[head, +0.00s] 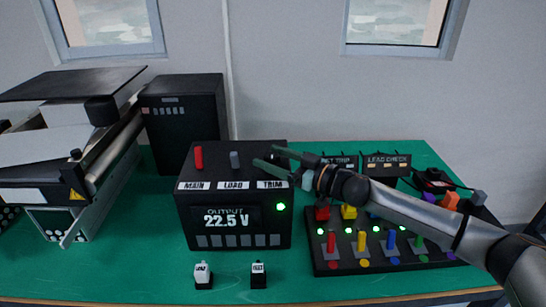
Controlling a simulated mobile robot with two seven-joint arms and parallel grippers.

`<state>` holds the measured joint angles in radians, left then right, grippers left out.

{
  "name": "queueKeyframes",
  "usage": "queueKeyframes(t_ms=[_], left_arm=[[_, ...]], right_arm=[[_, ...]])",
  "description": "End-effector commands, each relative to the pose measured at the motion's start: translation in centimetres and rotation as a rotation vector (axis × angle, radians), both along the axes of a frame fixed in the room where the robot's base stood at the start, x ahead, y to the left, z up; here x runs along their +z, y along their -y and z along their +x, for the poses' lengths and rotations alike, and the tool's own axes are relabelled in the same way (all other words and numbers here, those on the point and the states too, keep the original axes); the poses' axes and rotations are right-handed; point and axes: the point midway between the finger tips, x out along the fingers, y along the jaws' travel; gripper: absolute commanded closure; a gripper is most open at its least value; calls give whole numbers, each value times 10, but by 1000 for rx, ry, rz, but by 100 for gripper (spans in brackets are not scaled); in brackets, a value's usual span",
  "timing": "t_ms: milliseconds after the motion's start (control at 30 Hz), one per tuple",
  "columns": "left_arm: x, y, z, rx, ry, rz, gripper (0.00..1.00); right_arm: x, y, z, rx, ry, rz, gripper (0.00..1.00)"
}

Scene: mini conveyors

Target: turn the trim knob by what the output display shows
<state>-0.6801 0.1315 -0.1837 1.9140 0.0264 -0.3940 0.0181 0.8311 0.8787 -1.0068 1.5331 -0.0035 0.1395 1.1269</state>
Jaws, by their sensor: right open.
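A black control box (184,218) stands on the green table, its top front edge labelled MAIN, LOAD and TRIM. Its output display (227,218) reads 22.5 V, and a green light (281,207) glows at its right. A red lever (198,158) stands above MAIN and a grey one (235,160) above LOAD. My right gripper (264,158) reaches in from the right over the TRIM end of the box top, with open fingers. The trim knob cannot be made out clearly; the fingers are around where it would be. My left gripper is out of view.
A black panel (330,266) with coloured levers and lit green lamps lies at right, under my right arm. Two small labelled blocks (203,276) (258,275) stand in front of the box. A mini conveyor (75,160) and a tall black box (186,112) are at left.

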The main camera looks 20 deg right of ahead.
Motion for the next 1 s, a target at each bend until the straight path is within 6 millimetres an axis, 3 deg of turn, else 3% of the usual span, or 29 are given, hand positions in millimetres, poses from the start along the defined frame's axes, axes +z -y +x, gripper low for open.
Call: queueKeyframes(t_ms=[167,833,1000], left_arm=[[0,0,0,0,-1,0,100],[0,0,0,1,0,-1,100],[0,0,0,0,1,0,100]], right_arm=[[0,0,0,0,0,0,23],[0,0,0,0,-1,1,98],[0,0,0,-1,-1,1,100]])
